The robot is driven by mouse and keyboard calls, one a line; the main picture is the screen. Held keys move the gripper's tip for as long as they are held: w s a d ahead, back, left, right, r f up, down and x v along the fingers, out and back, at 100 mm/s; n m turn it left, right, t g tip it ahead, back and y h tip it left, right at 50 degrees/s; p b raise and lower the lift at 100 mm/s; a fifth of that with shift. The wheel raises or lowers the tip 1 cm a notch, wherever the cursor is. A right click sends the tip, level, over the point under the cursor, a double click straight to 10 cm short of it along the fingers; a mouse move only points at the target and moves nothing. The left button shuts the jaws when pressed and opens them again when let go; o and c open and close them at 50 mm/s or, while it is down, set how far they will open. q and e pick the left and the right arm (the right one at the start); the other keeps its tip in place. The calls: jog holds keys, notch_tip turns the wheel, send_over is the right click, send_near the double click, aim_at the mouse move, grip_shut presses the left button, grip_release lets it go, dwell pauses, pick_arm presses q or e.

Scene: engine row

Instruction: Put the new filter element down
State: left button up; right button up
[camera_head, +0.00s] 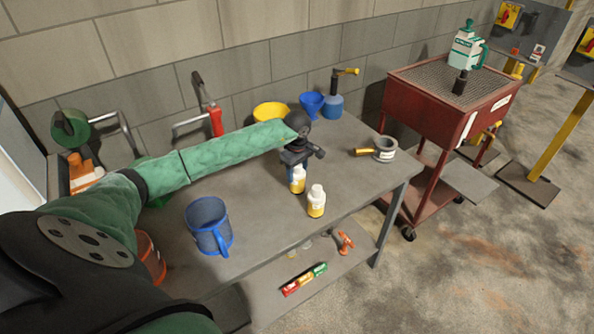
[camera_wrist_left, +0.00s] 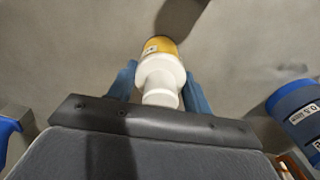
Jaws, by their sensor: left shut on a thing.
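My left gripper (camera_head: 298,174) is over the middle of the grey table (camera_head: 262,225), pointing down. Its blue fingers are shut on a white and yellow bottle-shaped thing (camera_head: 298,183). In the left wrist view this held thing (camera_wrist_left: 160,72) sits between the fingers, its white neck nearest the camera and its yellow band farther off. I cannot tell whether its base touches the table. A similar white and yellow bottle (camera_head: 316,202) stands upright just in front and to the right. I cannot make out a thing that is plainly a filter element. My right gripper is not in view.
A blue jug (camera_head: 208,226) stands at the table's front left. Yellow (camera_head: 271,113) and blue (camera_head: 311,104) funnels and a blue pump can (camera_head: 333,105) stand behind. A red cart (camera_head: 430,112) stands beyond the table.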

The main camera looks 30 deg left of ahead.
pick_arm(q)
jog(key=shift+f, duration=0.1)
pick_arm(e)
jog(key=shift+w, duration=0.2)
pick_arm(q)
jog(key=o, duration=1)
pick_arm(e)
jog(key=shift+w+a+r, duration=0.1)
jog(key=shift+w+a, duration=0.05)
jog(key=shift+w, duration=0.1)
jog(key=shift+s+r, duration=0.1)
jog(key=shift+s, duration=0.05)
